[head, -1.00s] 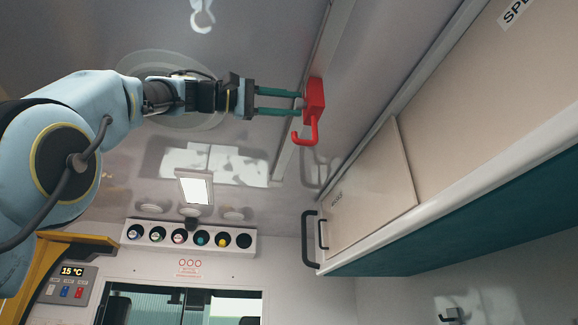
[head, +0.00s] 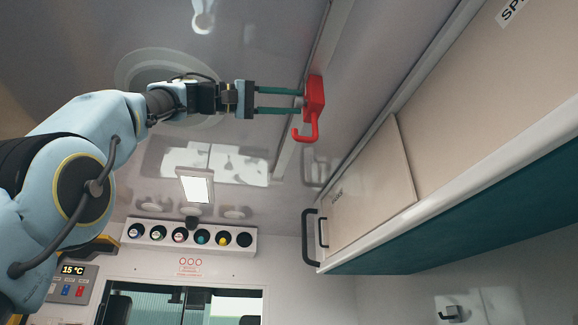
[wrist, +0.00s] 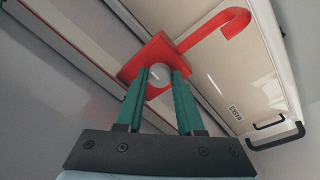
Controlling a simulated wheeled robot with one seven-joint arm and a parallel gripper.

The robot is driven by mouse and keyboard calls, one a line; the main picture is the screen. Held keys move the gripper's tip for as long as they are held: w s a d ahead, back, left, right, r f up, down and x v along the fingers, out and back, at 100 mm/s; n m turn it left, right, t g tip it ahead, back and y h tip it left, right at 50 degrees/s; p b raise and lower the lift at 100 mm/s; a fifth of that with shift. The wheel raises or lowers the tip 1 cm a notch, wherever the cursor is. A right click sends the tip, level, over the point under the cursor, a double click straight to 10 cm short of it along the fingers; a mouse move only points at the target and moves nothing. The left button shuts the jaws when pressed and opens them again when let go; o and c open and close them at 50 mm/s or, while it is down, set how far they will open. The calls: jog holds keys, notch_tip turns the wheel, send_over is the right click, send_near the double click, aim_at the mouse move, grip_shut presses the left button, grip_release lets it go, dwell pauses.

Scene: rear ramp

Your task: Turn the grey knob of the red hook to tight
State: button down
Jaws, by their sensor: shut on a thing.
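The red hook (head: 315,98) is fixed to a rail on the ceiling, right of my gripper in the head view. Its J-shaped arm hangs down and curls left. In the wrist view the red hook (wrist: 157,57) shows its square body, with the hook arm reaching to the upper right. The round grey knob (wrist: 160,75) sits on the body's face, between my green fingertips. My gripper (head: 299,101) is shut on the knob, one finger on each side; it also fills the lower wrist view (wrist: 160,85).
A beige overhead cabinet (head: 375,185) with a black handle (head: 310,238) runs along the right. A row of coloured round items (head: 190,236) lies on the back wall. The air below the hook is clear.

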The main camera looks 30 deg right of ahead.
jog(key=shift+w+f, duration=0.1)
jog(key=c, duration=0.5)
grip_release()
jog(key=b+v, duration=0.2)
jog(key=v, duration=0.8)
jog(key=shift+w+a, duration=0.1)
jog(key=shift+a, duration=0.25)
